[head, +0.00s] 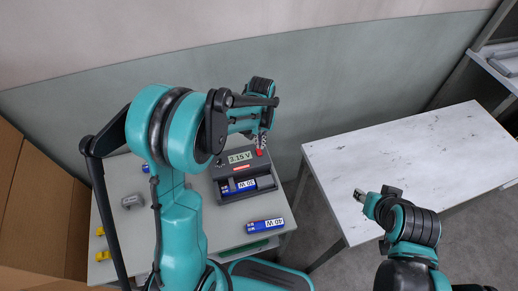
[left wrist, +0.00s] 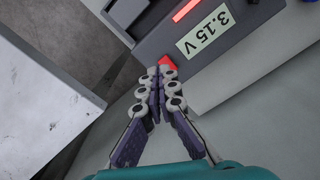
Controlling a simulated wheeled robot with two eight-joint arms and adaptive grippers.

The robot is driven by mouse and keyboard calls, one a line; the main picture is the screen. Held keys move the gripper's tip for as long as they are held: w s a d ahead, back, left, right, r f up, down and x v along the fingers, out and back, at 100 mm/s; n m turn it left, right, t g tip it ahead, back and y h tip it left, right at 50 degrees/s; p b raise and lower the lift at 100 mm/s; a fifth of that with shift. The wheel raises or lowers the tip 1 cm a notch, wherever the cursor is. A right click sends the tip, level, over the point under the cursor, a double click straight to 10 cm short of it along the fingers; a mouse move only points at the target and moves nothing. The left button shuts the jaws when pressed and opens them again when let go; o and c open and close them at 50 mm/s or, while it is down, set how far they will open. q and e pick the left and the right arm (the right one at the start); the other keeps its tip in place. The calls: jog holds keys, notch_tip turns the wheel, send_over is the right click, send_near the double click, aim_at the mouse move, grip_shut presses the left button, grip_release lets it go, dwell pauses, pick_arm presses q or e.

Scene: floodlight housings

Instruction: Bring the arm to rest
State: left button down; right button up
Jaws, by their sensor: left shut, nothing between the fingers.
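My left gripper (head: 264,140) is at the back of the grey tester (head: 226,184). In the left wrist view its fingers (left wrist: 155,76) are shut and empty, with the tips at a red button (left wrist: 167,63) on the tester; I cannot tell whether they touch it. The button also shows in the head view (head: 259,152). The display (head: 240,156) reads 3.15 V, and a red bar (left wrist: 185,10) is lit next to it. My right gripper (head: 376,198) is over the near left edge of the white table; its finger opening is unclear.
A blue-and-white 40 W block (head: 244,188) lies in the tester's bay, and another (head: 266,225) lies on the grey table in front. A small grey part (head: 131,201) and yellow parts (head: 101,256) lie at left. The white table (head: 420,145) is mostly bare. A cardboard-brown box (head: 35,205) stands far left.

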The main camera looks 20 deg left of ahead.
pick_arm(q)
jog(key=shift+r, duration=0.5)
jog(key=s+a+r+t+b, duration=0.1)
jog(key=s+r+t+b, duration=0.3)
jog(key=s, duration=1.3)
notch_tip(320, 180, up, 5)
jog(key=t, duration=0.3)
jog(key=shift+s+m, duration=0.3)
jog(key=shift+m, duration=0.1)
